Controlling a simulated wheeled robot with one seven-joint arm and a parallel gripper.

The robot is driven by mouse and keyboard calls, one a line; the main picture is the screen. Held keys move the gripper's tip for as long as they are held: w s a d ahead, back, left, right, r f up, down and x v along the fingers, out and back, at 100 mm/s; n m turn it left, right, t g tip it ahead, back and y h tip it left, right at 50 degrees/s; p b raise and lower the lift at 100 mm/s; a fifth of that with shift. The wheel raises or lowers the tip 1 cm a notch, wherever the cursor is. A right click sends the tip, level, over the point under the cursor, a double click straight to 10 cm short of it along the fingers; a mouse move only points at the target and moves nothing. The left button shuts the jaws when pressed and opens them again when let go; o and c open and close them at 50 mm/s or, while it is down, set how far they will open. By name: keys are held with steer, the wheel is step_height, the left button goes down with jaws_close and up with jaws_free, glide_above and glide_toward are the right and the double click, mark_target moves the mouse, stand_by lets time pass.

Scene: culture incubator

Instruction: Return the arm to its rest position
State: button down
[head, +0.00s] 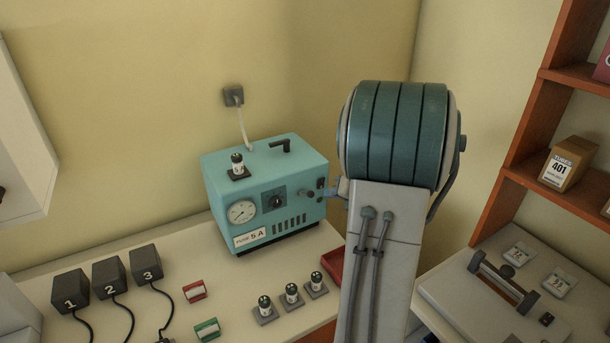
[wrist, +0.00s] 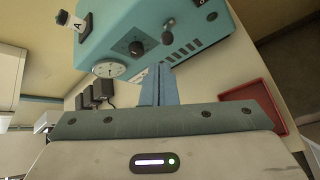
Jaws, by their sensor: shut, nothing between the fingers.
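My gripper (wrist: 160,70) is shut and empty in the wrist view, its two blue-grey fingers together. The fingers point toward the front of the teal incubator box (wrist: 118,28); I cannot tell whether they touch it. In the head view the incubator (head: 245,172) stands on the bench against the wall. My raised arm, with its green banded joint, stands right of it and hides most of my gripper. The incubator has a round gauge (head: 242,212), a dark knob (head: 277,200) and a label reading 5 A (head: 250,238). A small vial (head: 237,162) stands on its top.
Several black numbered blocks (head: 110,278) with cables stand at the bench's left. Three vials on dark bases (head: 291,293), a red item (head: 194,291) and a green item (head: 207,329) are at the front. A red tray (wrist: 262,98) lies right of my gripper. Shelves (head: 530,130) rise at right.

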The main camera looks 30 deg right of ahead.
steer(key=s+a+r+n+g+y+b, duration=0.1)
steer(key=s+a+n+g+y, duration=0.2)
steer(key=a+n, duration=0.7)
steer(key=s+a+r+n+g+b, duration=0.15)
steer(key=s+a+n, duration=0.25)
steer(key=a+n, duration=0.55)
steer(key=s+a+f+n+g+h+b, duration=0.1)
steer(key=s+a+n+h, duration=0.2)
steer(key=s+n, duration=0.3)
steer(key=s+a+f+n+g+h+b, duration=0.1)
steer(key=s+n, duration=0.6)
steer(key=n, duration=0.9)
steer(key=shift+s+a+g+h, duration=0.15)
steer(key=shift+a+g+h, duration=0.3)
steer(key=shift+a+h, duration=0.45)
